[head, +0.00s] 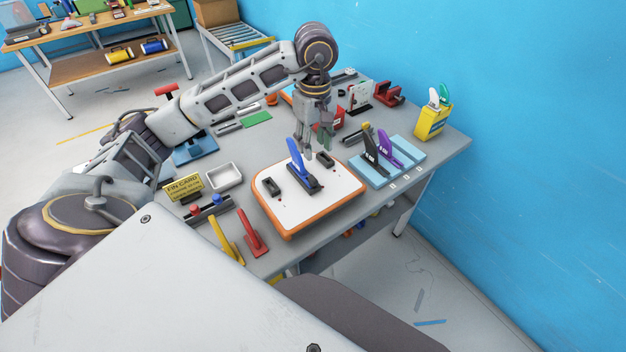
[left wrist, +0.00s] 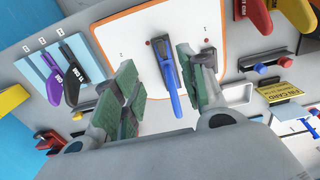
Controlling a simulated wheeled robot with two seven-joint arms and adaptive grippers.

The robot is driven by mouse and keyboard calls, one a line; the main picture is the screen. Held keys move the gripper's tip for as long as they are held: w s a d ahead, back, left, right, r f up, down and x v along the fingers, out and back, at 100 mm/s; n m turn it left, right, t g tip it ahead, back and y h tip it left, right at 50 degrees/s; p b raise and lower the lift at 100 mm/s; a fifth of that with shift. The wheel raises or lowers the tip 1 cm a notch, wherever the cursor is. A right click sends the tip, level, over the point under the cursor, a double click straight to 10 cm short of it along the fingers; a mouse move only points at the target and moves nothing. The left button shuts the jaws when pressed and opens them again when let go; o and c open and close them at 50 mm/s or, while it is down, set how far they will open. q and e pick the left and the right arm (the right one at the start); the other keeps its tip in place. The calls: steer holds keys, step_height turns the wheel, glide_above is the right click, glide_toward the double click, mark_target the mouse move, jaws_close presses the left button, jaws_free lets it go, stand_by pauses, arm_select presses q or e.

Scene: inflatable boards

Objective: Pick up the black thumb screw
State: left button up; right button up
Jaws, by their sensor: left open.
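I cannot make out a black thumb screw for certain in either view. A small dark piece (head: 341,93) lies at the back of the bench, too small to identify. My left gripper (head: 316,148) points down above the white board with orange rim (head: 300,210), just behind the blue fin (head: 298,160) standing in its dark base. In the left wrist view my left gripper (left wrist: 160,70) is open, with green pads apart and nothing held. The blue fin (left wrist: 166,70) shows between the fingers, lower down. My right gripper is out of view.
A dark holder (head: 206,211) with red and blue knobs stands left of the board. Nearby are a white tray (head: 224,177), a yellow card (head: 183,187), and yellow and red fins (head: 254,236). Black and purple fins stand on light blue mats (head: 408,150) at right, beside a yellow bin (head: 432,123).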

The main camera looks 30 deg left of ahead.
arm_select(q)
glide_above(314, 179)
steer(key=shift+f+p, duration=0.35)
steer(key=shift+f, duration=3.9)
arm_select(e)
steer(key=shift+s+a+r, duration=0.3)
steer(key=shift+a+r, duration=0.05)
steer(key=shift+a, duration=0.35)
arm_select(q)
steer(key=shift+d, duration=0.1)
steer(key=shift+f+p, duration=0.3)
steer(key=shift+f, duration=1.15)
steer(key=shift+f+p, duration=0.4)
steer(key=shift+f, duration=0.7)
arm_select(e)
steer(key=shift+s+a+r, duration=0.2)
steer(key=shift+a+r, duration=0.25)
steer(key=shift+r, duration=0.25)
